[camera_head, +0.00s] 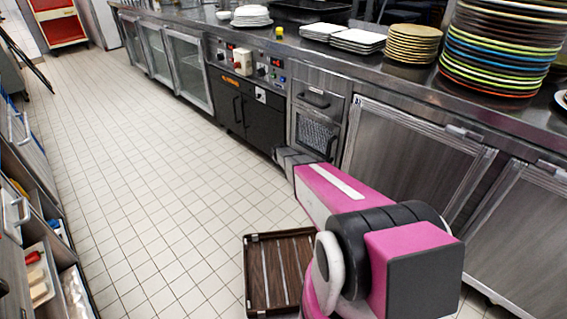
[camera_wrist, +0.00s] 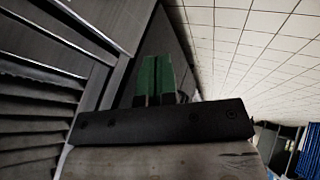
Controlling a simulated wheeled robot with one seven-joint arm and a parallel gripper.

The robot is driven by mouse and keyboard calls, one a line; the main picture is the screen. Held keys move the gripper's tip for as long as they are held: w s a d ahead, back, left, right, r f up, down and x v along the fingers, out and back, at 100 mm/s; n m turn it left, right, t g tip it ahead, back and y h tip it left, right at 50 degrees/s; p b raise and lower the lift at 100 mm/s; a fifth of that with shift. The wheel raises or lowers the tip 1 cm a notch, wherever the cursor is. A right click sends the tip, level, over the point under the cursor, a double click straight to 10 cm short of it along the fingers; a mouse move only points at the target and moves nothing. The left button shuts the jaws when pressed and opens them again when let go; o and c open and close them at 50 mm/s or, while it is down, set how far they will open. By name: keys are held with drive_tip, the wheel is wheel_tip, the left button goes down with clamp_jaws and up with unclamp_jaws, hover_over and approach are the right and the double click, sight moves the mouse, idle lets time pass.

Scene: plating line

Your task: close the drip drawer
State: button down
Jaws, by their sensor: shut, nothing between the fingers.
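A steel drawer front with a bar handle (camera_head: 318,97) is set in the counter row, above a mesh-fronted panel (camera_head: 313,132). I take this to be the drip drawer, but I cannot tell from here how far it stands out. My pink arm reaches toward the lower cabinets beside it and hides part of the fronts. In the wrist view my gripper (camera_wrist: 157,64) shows two green fingers pressed together, with nothing between them. A dark panel lies behind the fingertips; I cannot tell whether they touch it. The gripper's fingers are not clear in the head view.
A black cabinet (camera_head: 254,112) with control panels stands left of the drawer. Steel doors (camera_head: 405,150) stand right. Plate stacks (camera_head: 497,45) line the counter. A brown slatted crate (camera_head: 261,272) is on the floor near my arm. The tiled floor (camera_head: 150,170) is mostly clear.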

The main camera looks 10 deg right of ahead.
drive_tip(key=c, duration=1.7)
unclamp_jaws()
drive_tip(key=shift+v, duration=0.75)
drive_tip(key=o, duration=0.5)
drive_tip(key=shift+s, duration=0.2)
drive_tip(key=shift+o, duration=0.9)
drive_tip(key=s+d+f+g+h, duration=0.1)
drive_tip(key=s+f+h, duration=0.1)
drive_tip(key=s+f, duration=0.2)
drive_tip(key=shift+f+h, duration=0.4)
drive_tip(key=shift+f, duration=0.35)
drive_tip(key=s+d+f+n+t+h, duration=0.1)
drive_tip(key=s+f+t+h, duration=0.2)
drive_tip(key=s+h, duration=0.4)
drive_tip(key=shift+h, duration=0.4)
drive_tip(key=x, duration=0.8)
drive_tip(key=w+x, duration=0.1)
drive_tip(key=x, duration=0.2)
drive_tip(key=shift+w+f, duration=0.15)
clamp_jaws()
